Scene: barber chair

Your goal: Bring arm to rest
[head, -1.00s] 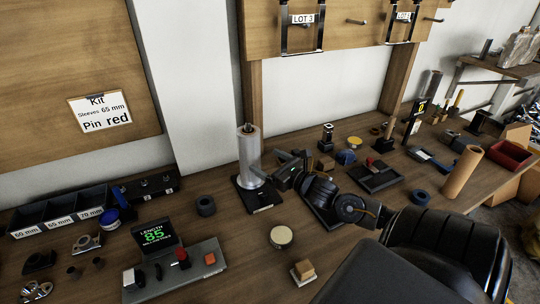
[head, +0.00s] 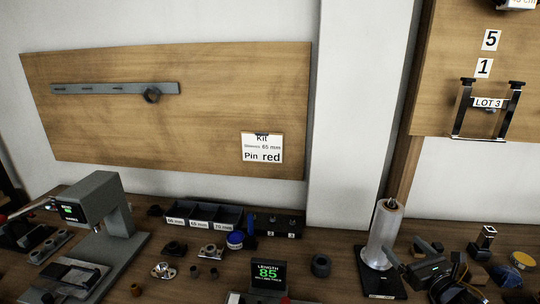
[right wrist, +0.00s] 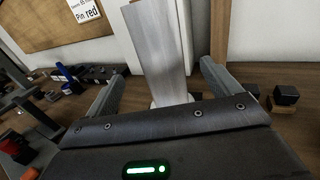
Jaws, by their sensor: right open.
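My right gripper (head: 405,260) is at the lower right of the head view, beside the upright silvery roll (head: 384,236) on its dark base. In the right wrist view the gripper (right wrist: 160,88) is open, and the roll (right wrist: 158,40) shows upright in the gap between the two fingers. I cannot tell whether either finger touches it. Part of my right arm (head: 460,290) is cut off by the bottom edge. My left arm and gripper are not in view.
A length display (head: 268,276) reading 85 stands at bottom centre. Labelled bins (head: 200,222) lie behind it. A grey press (head: 105,215) stands at left. A kit sign (head: 262,148) hangs on the wooden board. Small parts crowd the bench around the roll.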

